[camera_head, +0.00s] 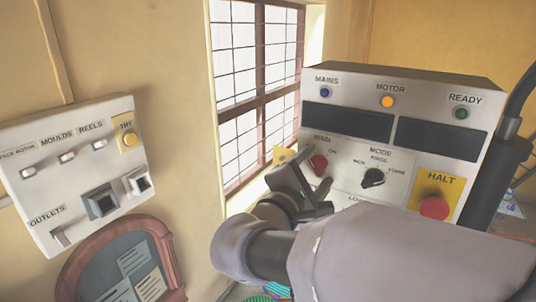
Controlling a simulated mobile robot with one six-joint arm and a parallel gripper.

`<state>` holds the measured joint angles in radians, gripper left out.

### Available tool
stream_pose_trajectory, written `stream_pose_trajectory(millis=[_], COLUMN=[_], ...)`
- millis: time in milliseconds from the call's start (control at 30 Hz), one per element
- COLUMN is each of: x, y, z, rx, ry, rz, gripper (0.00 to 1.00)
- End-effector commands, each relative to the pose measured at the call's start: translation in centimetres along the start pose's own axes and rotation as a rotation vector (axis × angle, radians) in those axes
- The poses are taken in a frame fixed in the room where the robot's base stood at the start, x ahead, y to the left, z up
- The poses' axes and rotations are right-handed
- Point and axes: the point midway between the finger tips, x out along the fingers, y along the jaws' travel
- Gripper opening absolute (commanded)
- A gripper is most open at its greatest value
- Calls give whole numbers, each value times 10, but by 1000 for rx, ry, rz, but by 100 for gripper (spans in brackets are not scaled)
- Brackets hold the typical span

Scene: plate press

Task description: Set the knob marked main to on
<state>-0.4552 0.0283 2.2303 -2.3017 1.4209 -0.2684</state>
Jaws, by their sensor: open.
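The main control panel (400,140) faces me at the right. The red knob (318,164) sits at its left side, under a small label that seems to read MAIN. A tiny mark like ON stands to its upper right. I cannot tell which way the knob points. My gripper (304,184) is open, just in front of the panel and to the lower left of the red knob. Its dark fingers overlap the panel edge and come close to the knob. I cannot tell whether they touch it. My arm hides the lower part of the panel.
A black MODE knob (373,177) sits right of the red one. A red HALT button (434,208) on a yellow plate is further right. A second switch box (70,180) hangs on the left wall. A barred window (252,80) lies between them.

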Motion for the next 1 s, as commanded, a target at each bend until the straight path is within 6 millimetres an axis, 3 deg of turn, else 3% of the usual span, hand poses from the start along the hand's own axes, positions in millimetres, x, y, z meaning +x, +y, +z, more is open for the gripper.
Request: stream_pose_trajectory(millis=[100, 433, 767, 1000], x=[0, 0, -1, -1], y=[0, 0, -4, -9], z=[0, 0, -3, -5], rx=[0, 0, 67, 245], ry=[0, 0, -1, -1], rz=[0, 0, 1, 3], gripper=[63, 0, 0, 0])
